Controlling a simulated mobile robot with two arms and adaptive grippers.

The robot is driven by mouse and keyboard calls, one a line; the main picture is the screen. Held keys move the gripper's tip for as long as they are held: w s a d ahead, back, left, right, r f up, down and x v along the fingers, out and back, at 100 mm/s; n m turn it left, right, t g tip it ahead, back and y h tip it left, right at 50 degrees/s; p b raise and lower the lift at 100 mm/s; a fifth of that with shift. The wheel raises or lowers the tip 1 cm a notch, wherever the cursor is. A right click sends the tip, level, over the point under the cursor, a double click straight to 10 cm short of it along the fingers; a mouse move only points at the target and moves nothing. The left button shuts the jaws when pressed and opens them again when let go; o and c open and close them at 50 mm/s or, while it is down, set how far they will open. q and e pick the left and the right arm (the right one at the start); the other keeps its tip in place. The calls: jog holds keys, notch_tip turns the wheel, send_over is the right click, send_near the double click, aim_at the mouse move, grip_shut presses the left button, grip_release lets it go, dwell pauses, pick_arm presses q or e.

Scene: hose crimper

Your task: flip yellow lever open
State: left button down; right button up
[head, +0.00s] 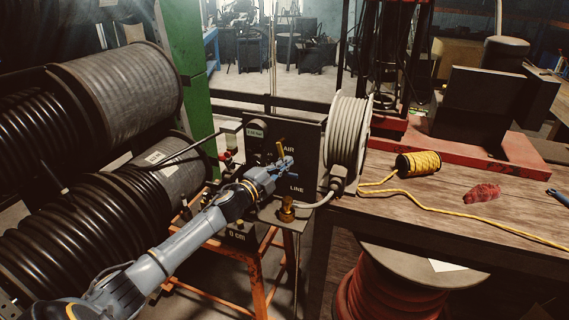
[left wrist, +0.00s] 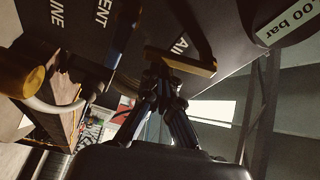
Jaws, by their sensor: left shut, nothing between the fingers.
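The yellow lever (head: 280,148) is on the dark panel (head: 309,135) marked AIR and LINE. In the left wrist view the yellow lever (left wrist: 185,63) lies across the panel beside the AIR label, close ahead of the fingertips. My left gripper (head: 287,164) is in front of the panel, just below the lever in the head view. In the left wrist view its fingers (left wrist: 163,75) are together and hold nothing. The tips overlap the lever's edge in the picture; I cannot tell if they touch it. My right gripper is not in view.
A blue lever (left wrist: 122,38) is beside the yellow one. A brass fitting (head: 287,207) and a grey hose reel (head: 348,132) are close by. Large black hose coils (head: 55,225) fill the left. A wooden table (head: 470,225) with a yellow cord spool (head: 418,162) is at right.

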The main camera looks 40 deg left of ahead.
pick_arm(q)
jog(key=m, duration=0.1)
jog(key=a+m+p, duration=0.1)
jog(key=m+g, duration=0.1)
jog(key=shift+s+a+f+p, duration=0.15)
jog(key=shift+f+p, duration=0.1)
jog(key=shift+p, duration=0.05)
dwell(0.3)
